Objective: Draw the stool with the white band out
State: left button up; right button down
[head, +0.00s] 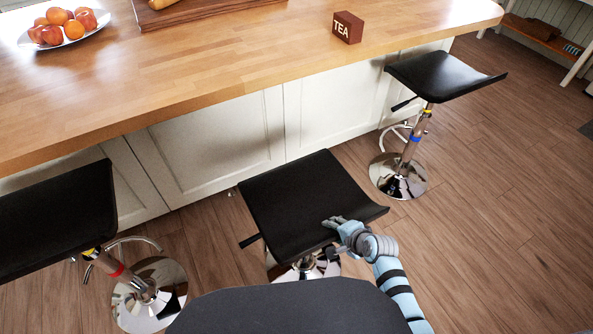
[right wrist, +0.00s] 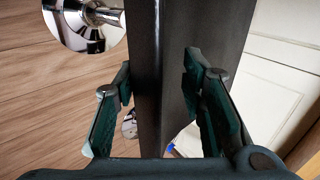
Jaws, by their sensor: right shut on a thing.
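Three black-seated stools with chrome posts stand along the island. The middle stool (head: 305,200) has its post mostly hidden under the seat, and I cannot see a band on it. The left stool (head: 50,220) shows a red and a yellow band. The right stool (head: 440,75) shows a yellow and a blue band. My right gripper (head: 340,222) is shut on the near right edge of the middle stool's seat. In the right wrist view the seat edge (right wrist: 176,50) runs between the two fingers. My left gripper is not in view.
The island's wooden top (head: 220,65) holds a fruit plate (head: 67,28), a board with bread and a TEA box (head: 347,27). White cabinet panels (head: 215,140) stand behind the stools. The wooden floor (head: 500,210) at the right is clear.

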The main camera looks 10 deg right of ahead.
jog(key=shift+s+d+f+p, duration=0.15)
jog(key=shift+s+d+p, duration=0.1)
jog(key=shift+s, duration=0.45)
jog(key=shift+s+d+f+p, duration=0.15)
jog(key=shift+s+d+p, duration=0.15)
jog(key=shift+s, duration=0.45)
jog(key=shift+s+d+f+p, duration=0.15)
jog(key=shift+s+d+p, duration=0.1)
jog(key=shift+s, duration=0.75)
jog(key=shift+s+d+p, duration=0.3)
jog(key=shift+s+p, duration=0.2)
jog(key=shift+s, duration=0.2)
jog(key=shift+s+d, duration=0.25)
jog(key=shift+s, duration=0.35)
jog(key=c, duration=1.3)
grip_release()
jog(key=o, duration=0.9)
jog(key=shift+w, duration=0.3)
jog(key=shift+r, duration=0.1)
jog(key=shift+p, duration=0.3)
